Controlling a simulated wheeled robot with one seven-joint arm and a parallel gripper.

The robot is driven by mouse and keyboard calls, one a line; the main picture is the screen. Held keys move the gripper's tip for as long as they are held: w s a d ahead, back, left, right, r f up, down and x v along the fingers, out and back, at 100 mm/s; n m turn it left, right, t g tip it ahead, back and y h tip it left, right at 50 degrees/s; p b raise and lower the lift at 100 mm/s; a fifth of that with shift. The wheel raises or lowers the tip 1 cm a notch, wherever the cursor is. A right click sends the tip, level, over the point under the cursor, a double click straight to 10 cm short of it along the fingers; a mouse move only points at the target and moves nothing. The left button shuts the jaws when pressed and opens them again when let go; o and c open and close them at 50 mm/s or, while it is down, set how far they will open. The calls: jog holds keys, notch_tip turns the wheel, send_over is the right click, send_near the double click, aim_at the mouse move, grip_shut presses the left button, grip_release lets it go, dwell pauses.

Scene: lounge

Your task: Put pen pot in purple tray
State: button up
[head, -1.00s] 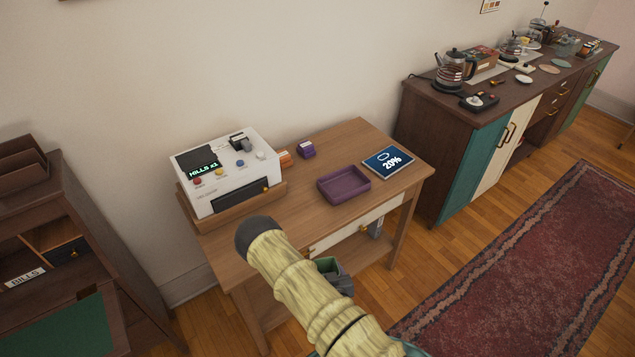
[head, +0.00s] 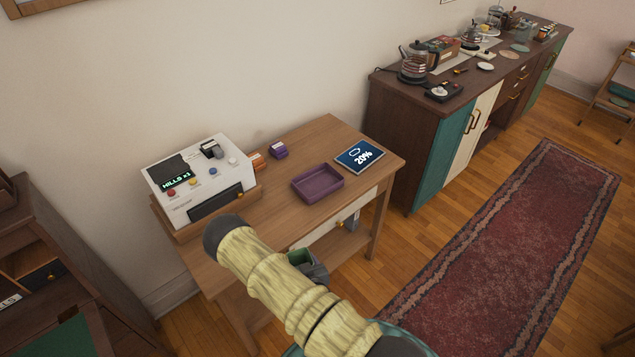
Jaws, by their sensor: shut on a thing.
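The purple tray (head: 318,196), a shallow open box, sits empty on the small wooden table, right of centre. My gripper (head: 312,268) shows only in part, as dark grey pieces behind my sleeved arm, just off the table's front edge. It is shut on a small green open-topped thing (head: 300,257), which looks like the pen pot. The pot's lower part and the fingertips are hidden by my arm. In the picture, the pot is below the tray and apart from it.
On the wooden table (head: 262,206), a white machine (head: 196,180) stands at left. A small purple box (head: 278,151) and an orange one are behind the tray; a tablet (head: 360,156) lies to its right. A cabinet (head: 440,140) stands at right, above a red rug (head: 490,240).

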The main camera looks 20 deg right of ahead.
jog(key=shift+r+p, duration=0.45)
jog(key=shift+r, duration=0.45)
jog(key=shift+w+d+f, duration=0.15)
jog(key=shift+f, duration=0.05)
